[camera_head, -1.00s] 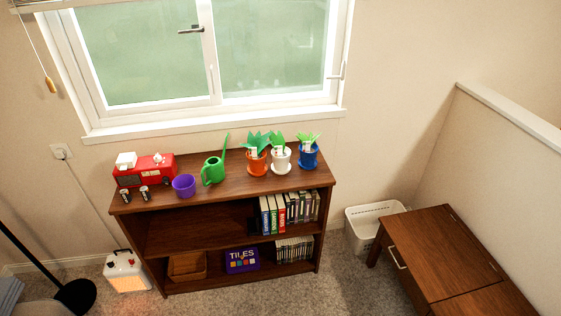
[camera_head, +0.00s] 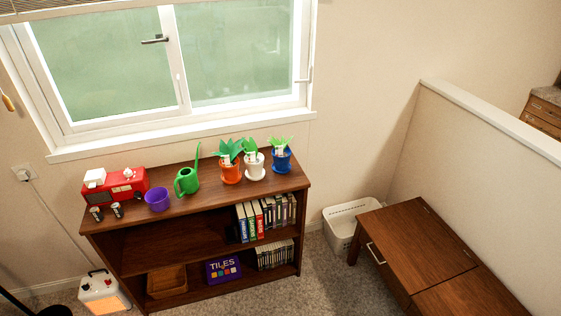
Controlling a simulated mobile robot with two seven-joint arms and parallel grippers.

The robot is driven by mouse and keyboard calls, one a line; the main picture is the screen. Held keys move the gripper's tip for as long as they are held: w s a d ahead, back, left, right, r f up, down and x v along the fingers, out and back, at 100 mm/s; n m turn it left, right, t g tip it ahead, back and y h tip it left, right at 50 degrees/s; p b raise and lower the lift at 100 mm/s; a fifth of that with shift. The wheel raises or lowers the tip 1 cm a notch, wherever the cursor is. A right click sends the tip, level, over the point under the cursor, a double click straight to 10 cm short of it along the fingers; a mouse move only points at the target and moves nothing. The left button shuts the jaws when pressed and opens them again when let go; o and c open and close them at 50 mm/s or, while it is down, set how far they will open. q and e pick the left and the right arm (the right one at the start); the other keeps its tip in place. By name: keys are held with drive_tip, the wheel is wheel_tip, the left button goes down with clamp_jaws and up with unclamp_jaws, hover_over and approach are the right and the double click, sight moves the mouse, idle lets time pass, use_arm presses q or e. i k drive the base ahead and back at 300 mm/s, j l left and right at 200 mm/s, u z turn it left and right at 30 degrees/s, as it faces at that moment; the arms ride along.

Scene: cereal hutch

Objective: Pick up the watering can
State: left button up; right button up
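The green watering can (camera_head: 187,181) stands upright on top of the brown wooden shelf unit (camera_head: 215,202), below the window. Its long thin spout points up. It stands between a purple pot (camera_head: 157,199) on its left and an orange potted plant (camera_head: 230,170) on its right. Neither of my grippers shows in the head view.
A red radio (camera_head: 116,187) and two small dark-and-silver items stand at the shelf's left end. White (camera_head: 255,168) and blue (camera_head: 282,158) potted plants stand at the right. A wooden cabinet (camera_head: 420,250) and white bin (camera_head: 345,222) are right of the shelf. Carpet in front is clear.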

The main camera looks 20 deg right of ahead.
sight(187, 177)
drive_tip(key=i+l, duration=0.15)
drive_tip(key=i, duration=0.4)
drive_tip(key=i+l, duration=0.2)
drive_tip(key=i, duration=0.3)
